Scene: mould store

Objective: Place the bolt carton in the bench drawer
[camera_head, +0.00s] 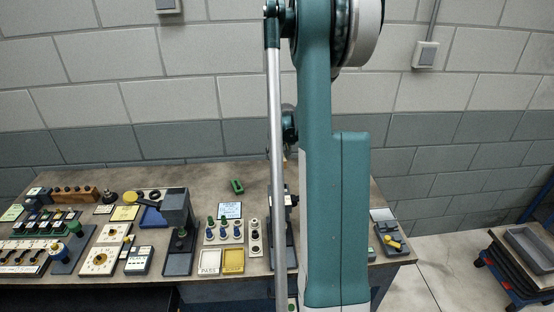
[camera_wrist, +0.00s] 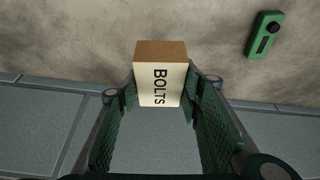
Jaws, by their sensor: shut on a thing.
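The bolt carton (camera_wrist: 160,88) shows in the wrist view as a small box with a brown side and a cream face lettered "BOLTS". My gripper (camera_wrist: 160,94) is shut on it, with one green-padded finger on each side. The bench top and the block wall show behind the carton; I cannot tell its exact height. In the head view my arm hides the gripper and carton. The bench (camera_head: 215,170) stands against the wall. I cannot make out its drawer in either view.
A green block-like device (camera_head: 237,186) lies on the bench and also shows in the wrist view (camera_wrist: 265,34). Fixtures, gauges and trays crowd the bench's left and front. A dark grey press-like stand (camera_head: 178,230) rises among them. A cart with a grey tray (camera_head: 530,245) stands right.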

